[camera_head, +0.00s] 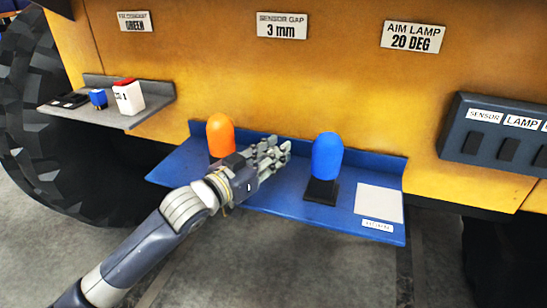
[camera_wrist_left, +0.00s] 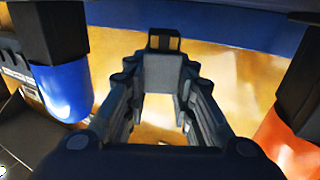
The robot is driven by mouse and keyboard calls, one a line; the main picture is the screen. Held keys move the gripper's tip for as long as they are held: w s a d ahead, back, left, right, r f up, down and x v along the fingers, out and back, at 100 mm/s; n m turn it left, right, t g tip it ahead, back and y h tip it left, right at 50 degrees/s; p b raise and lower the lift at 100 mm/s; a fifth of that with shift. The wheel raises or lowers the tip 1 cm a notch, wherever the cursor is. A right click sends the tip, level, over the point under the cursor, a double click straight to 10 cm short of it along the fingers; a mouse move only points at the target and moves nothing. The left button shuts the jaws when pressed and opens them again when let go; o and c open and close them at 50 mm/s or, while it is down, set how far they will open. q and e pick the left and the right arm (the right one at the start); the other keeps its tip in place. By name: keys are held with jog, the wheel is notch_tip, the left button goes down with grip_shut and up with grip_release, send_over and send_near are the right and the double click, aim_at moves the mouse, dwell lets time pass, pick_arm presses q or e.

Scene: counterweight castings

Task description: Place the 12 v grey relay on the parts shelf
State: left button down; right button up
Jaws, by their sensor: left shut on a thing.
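My left gripper (camera_head: 270,155) is over the blue shelf (camera_head: 275,207), between an orange-domed lamp (camera_head: 220,135) and a blue-domed lamp (camera_head: 327,155). In the left wrist view its fingers (camera_wrist_left: 160,85) are shut on a grey block with a dark end, which looks like the grey relay (camera_wrist_left: 160,72). Any marking on it is not readable. In the head view the hand hides it. A small grey shelf (camera_head: 140,118) is at the left; no readable label tells which shelf is the parts shelf. My right gripper is not in view.
The grey shelf holds flat black pieces (camera_head: 70,100), a small blue part (camera_head: 98,97) and a white box with a red top (camera_head: 128,97). A white plate (camera_head: 379,202) lies on the blue shelf's right end. A dark labelled box (camera_head: 500,135) is at the right.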

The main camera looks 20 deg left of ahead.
pick_arm(q)
notch_tip(320, 180, down, 2)
jog(key=shift+f, duration=0.1)
jog(key=shift+f, duration=0.15)
jog(key=c, duration=1.4)
grip_release()
jog(key=shift+o, duration=0.2)
